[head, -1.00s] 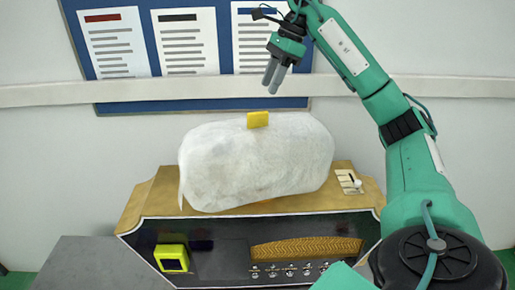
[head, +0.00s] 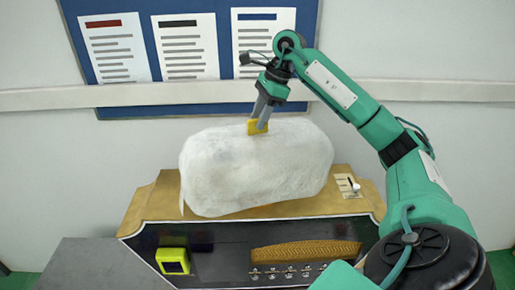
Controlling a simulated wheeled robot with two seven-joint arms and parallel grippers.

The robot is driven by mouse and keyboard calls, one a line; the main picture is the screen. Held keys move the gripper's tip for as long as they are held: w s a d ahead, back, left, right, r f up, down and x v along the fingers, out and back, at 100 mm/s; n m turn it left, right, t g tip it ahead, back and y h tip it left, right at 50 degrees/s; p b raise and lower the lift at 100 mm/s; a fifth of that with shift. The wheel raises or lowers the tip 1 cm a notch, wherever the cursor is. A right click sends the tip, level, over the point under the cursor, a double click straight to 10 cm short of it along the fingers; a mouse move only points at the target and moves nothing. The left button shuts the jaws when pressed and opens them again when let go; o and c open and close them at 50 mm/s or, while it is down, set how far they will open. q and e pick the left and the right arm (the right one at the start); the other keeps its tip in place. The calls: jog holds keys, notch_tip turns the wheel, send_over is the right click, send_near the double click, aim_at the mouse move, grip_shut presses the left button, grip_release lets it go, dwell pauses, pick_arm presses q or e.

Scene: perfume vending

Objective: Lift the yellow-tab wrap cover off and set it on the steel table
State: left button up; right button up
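The white wrap cover (head: 250,175) sits over the top of the gold-and-black vending machine. Its yellow tab (head: 253,129) stands up from the top of the cover. My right gripper (head: 261,117) points down at the tab, with its grey fingertips overlapping the tab in the picture. Whether the fingers are closed on the tab or just around it cannot be told. The cover rests on the machine, and what is under it is hidden. The grey steel table (head: 100,265) is at the lower left. My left gripper is not in view.
The machine's gold top (head: 150,203) shows around the cover, with a small lever panel (head: 347,185) at its right. A yellow-framed box (head: 173,261) is on the dark front. A wall rail and a blue notice board (head: 225,90) are behind. The visible tabletop is clear.

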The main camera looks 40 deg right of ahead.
jog(key=shift+x, duration=0.95)
grip_shut()
jog(key=shift+r, duration=0.1)
